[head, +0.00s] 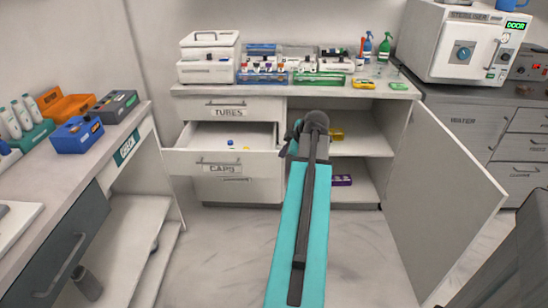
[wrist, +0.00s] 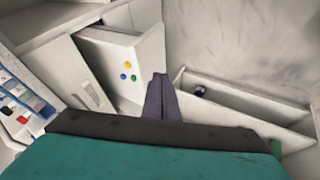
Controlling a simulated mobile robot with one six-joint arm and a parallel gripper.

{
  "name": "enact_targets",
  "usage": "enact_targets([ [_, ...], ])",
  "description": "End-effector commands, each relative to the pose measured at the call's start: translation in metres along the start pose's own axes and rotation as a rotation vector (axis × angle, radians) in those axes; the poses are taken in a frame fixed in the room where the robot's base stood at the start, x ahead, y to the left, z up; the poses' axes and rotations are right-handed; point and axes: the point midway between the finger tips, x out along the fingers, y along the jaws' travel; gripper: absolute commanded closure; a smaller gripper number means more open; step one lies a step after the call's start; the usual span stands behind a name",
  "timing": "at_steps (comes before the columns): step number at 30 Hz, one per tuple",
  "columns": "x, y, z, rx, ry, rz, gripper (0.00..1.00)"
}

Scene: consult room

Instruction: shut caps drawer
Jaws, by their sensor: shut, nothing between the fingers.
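The caps drawer (head: 222,164) is pulled out of the white cabinet, below the shut tubes drawer (head: 231,109). Its front bears the label CAPS, and a few small coloured caps lie inside. In the wrist view the open drawer (wrist: 146,62) is just left of and beyond my fingers, with yellow, blue and green caps on its floor. My gripper (wrist: 161,92) is shut and empty, close to the drawer. I cannot tell whether it touches the drawer. In the head view my gripper is mostly hidden by my arm, right of the drawer.
The cabinet door (head: 440,190) stands wide open at the right, showing shelves with small boxes. A desk (head: 95,165) with bins is at the left, its open shelf low down. The steriliser (head: 460,45) stands at back right. Floor before the drawer is clear.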

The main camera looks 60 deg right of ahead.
Motion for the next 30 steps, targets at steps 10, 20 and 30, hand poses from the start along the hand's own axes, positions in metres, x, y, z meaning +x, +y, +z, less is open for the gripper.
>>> enact_targets([
  [10,0.017,0.000,-0.001,0.000,0.000,-0.003,1.00],
  [20,0.058,0.000,-0.001,0.000,0.000,-0.004,1.00],
  [30,0.104,0.000,-0.001,-0.001,0.000,-0.003,1.00],
])
